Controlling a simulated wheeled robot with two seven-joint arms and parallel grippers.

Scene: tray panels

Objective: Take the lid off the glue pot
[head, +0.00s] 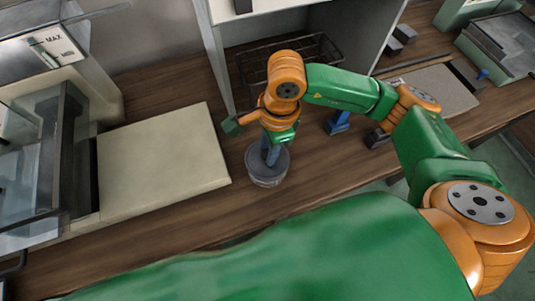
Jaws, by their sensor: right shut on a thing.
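The glue pot (267,178) is a small grey round pot standing on the wooden bench, near its front edge. My right gripper (271,156) points down from above onto the top of the pot. Its fingers are shut at the middle of the pot's top, on what appears to be the lid. The fingers and wrist hide part of the top, and I cannot tell whether the lid is apart from the pot. My left gripper is not in view.
A pale flat board (160,165) lies left of the pot, beside a clear-walled machine (30,150). A white open cabinet (215,70) with a dark wire basket (325,50) stands behind. A blue object (338,123) sits to the right. Bare bench lies in front.

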